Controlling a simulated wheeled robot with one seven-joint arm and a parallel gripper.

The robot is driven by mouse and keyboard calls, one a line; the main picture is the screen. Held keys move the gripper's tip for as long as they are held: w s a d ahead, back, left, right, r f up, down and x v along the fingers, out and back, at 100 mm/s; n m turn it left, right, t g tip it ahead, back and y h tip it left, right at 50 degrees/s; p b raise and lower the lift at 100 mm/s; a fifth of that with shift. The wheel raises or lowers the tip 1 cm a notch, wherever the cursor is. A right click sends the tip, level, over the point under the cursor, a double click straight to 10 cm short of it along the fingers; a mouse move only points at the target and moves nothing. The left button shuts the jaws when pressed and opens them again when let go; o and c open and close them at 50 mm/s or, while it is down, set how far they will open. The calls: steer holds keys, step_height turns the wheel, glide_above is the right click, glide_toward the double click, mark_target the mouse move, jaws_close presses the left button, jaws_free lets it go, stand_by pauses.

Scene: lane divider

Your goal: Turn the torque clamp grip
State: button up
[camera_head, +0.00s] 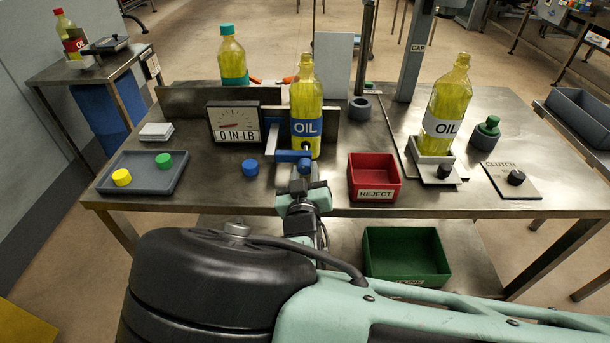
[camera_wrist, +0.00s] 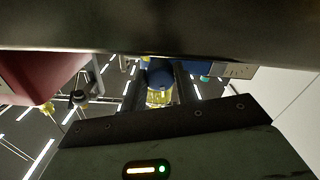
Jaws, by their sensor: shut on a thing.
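An oil bottle (camera_head: 306,92) with yellow liquid and a blue label stands upright and capless behind my gripper. The blue torque clamp grip (camera_head: 287,156) is in front of the bottle's lower part. My gripper (camera_head: 304,168) is at the grip, its fingers pointing away from me, shut on it. In the wrist view, a blue part (camera_wrist: 160,76) shows between the two dark fingers (camera_wrist: 158,88), with yellow beyond it. The fingers' exact contact is partly hidden. The torque gauge (camera_head: 234,126) left of the bottle reads 0 IN-LB.
A red REJECT bin (camera_head: 374,198) is close on the right. A blue cap (camera_head: 250,168) lies left of my gripper. A grey tray (camera_head: 145,186) holds yellow and green caps. Another oil bottle (camera_head: 446,100) stands on a stand at right. A green bin (camera_head: 371,276) is below.

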steer(key=shift+m+b, duration=0.35)
steer(key=shift+m, duration=0.45)
steer(key=o, duration=1)
